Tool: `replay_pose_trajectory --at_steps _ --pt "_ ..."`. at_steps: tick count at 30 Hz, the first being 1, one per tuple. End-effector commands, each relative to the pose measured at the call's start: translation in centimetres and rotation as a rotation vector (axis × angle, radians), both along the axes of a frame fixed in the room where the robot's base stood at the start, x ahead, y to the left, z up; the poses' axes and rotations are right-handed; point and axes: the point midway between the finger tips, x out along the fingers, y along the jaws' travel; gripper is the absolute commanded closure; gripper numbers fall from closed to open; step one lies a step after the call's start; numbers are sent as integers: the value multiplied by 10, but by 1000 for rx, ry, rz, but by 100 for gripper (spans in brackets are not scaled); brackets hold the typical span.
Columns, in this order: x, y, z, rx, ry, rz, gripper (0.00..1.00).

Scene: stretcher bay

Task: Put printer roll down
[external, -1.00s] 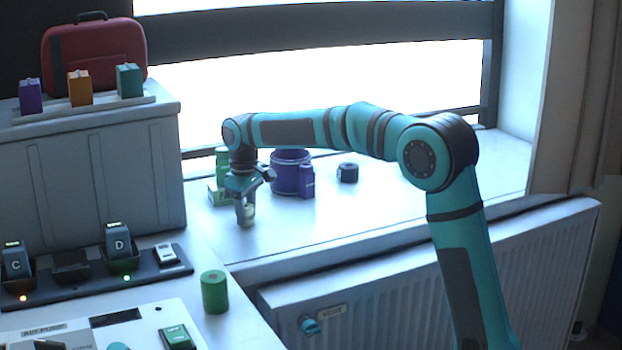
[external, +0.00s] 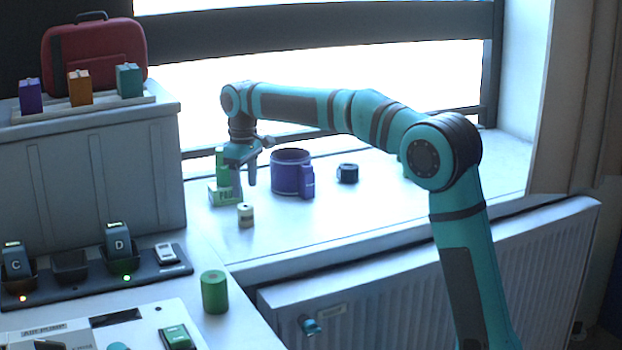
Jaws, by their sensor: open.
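A small cream-white roll (external: 245,215), which looks like the printer roll, stands upright on the windowsill (external: 400,210). My gripper (external: 243,186) is open and empty just above the roll, with its fingers pointing down. A gap shows between the fingertips and the roll's top. A green cylinder (external: 214,292) stands upright on the near counter, well to the front left of the sill.
A charger strip (external: 85,276) lies on the counter at left. The sill's front middle is clear.

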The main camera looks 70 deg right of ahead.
Motion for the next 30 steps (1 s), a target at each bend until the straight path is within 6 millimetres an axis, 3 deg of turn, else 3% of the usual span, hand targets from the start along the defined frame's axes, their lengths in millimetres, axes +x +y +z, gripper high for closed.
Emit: replay_pose_trajectory --at_steps 7,20,25,30 --pt "0 0 33 0 -1 0 42" --pt "-1 1 42 -1 -3 1 42" --pt "-8 22 56 -28 -58 6 42" --pt "-27 63 81 -80 -179 17 42"
